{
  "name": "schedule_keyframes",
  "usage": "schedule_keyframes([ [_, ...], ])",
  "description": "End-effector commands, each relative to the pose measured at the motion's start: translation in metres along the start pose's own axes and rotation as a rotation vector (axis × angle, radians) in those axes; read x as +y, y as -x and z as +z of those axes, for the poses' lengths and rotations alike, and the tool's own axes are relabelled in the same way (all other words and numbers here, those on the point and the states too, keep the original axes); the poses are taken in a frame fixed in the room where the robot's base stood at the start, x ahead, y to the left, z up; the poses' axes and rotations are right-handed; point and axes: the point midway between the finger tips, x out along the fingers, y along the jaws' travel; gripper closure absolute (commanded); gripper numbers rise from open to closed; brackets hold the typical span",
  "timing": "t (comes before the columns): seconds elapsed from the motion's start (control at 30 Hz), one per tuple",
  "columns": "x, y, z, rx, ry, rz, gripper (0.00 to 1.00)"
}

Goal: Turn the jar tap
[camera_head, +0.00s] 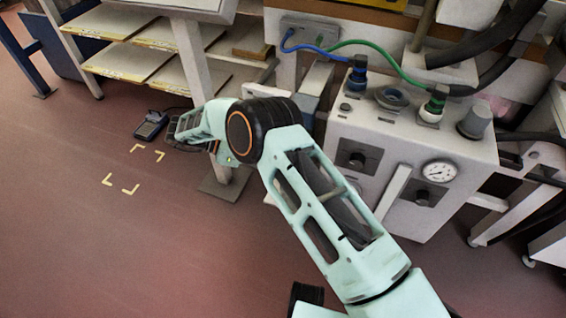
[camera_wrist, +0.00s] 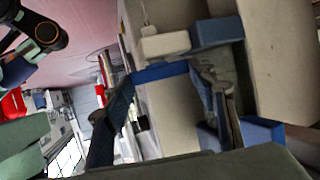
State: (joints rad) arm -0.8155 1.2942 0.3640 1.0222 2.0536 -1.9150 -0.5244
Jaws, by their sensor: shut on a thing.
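In the wrist view, my gripper (camera_wrist: 163,80) has its two dark fingers around a blue bar (camera_wrist: 160,73) and is shut on it. The bar looks like the handle of the jar tap, but the jar itself is not clearly seen. A pale block (camera_wrist: 166,45) and a blue-grey block (camera_wrist: 217,33) sit just beyond the bar. In the head view my arm reaches up from the bottom right, and its bend hides much of what lies behind it. I cannot make out the fingertips or the tap clearly there.
A white machine cabinet (camera_head: 330,185) with a gauge (camera_head: 439,172), knobs and blue and green hoses stands right of my arm. Shelves with pale boards (camera_head: 165,33) stand at the back left. A small dark device (camera_head: 151,125) lies near yellow floor marks. The floor at left is clear.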

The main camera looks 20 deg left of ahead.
Motion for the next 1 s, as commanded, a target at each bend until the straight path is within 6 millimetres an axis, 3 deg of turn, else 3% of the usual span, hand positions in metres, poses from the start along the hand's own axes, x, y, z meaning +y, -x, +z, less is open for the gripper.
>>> schedule_keyframes([
  [0.4,-0.0038,-0.0047,-0.0027,0.011,-0.062,0.154,0.72],
  [1.0,-0.0050,-0.0020,-0.0030,-0.003,-0.081,0.192,0.72],
])
